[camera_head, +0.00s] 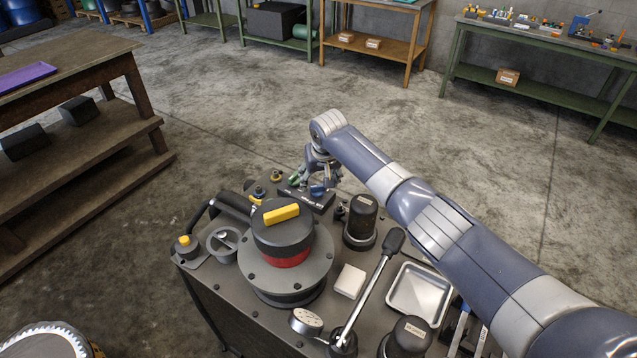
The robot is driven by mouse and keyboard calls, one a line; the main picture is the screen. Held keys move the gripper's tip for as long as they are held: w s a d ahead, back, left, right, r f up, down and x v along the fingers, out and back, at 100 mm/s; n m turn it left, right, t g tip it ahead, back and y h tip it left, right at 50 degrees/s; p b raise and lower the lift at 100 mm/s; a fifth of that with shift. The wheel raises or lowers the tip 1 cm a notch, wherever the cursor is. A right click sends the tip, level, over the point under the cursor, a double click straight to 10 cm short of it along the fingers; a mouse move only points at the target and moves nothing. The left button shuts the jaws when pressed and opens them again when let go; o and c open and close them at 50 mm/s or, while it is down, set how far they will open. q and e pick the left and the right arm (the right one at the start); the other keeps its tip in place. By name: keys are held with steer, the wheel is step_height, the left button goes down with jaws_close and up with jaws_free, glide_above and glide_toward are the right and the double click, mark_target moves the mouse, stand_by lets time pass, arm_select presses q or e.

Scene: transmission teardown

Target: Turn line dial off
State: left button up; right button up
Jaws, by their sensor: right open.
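A large dark round dial (283,236) with a yellow bar (281,214) across its top and a red band below stands on a wide bolted flange (287,268) on the bench. I cannot tell for sure whether it is the line dial. My right gripper (316,186) is open at the far edge of the bench, pointing down over a small black labelled box (309,201). It is behind and to the right of the large dial, apart from it. Its fingertips are small and partly hidden. My left gripper is not in view.
The bench top is crowded: a black capped cylinder (361,216), a long lever (369,287), a white block (349,281), a metal tray (419,292), a grey ring-shaped cup (222,244) and a yellow-topped button (184,243). A wooden table (100,60) stands at left. Open floor lies behind the bench.

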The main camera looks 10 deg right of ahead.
mark_target(318, 186)
steer(key=shift+b+x, duration=0.3)
steer(key=shift+x, duration=1.6)
steer(key=c, duration=1.1)
